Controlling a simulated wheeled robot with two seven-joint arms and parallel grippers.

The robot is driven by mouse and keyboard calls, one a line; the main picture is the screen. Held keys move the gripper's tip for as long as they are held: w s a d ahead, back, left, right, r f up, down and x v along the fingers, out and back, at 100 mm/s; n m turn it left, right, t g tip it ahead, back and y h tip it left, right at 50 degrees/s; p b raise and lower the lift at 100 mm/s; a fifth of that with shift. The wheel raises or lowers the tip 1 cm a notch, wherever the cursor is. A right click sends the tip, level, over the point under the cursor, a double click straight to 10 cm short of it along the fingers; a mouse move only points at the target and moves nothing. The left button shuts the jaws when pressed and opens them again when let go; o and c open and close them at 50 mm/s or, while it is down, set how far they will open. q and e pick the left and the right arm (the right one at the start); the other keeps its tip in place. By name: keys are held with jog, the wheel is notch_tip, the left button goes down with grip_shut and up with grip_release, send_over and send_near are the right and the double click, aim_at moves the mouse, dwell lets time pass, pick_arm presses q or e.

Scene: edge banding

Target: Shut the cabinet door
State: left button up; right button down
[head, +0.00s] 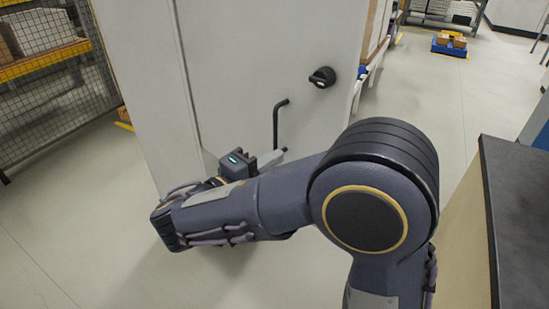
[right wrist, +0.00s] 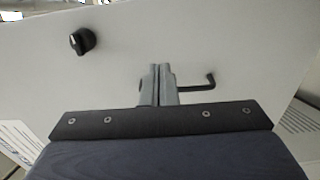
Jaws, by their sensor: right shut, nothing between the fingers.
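The cabinet door (head: 235,75) is a large pale grey panel in the upper middle of the head view. It also fills most of the right wrist view (right wrist: 230,60). It carries a black round knob (head: 322,77) and a black bent bar handle (head: 277,122). In the right wrist view the knob (right wrist: 83,40) is at upper left and the handle (right wrist: 198,86) lies just behind the fingers. My right gripper (head: 280,153) is at the handle's lower end, its fingers (right wrist: 159,84) together and empty. Whether they touch the door or handle I cannot tell. My left gripper is not in view.
A wire mesh fence (head: 48,95) with yellow shelving stands at the left. A dark-topped bench (head: 520,200) is at the right edge. Shelving with boxes (head: 376,30) stands behind the door. A blue pallet (head: 450,48) lies far back. Pale floor is clear at lower left.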

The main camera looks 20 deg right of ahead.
aim_at(315, 132)
jog(key=p+x, duration=0.2)
jog(key=x, duration=0.8)
jog(key=shift+w+d, duration=0.25)
jog(key=shift+d, duration=0.3)
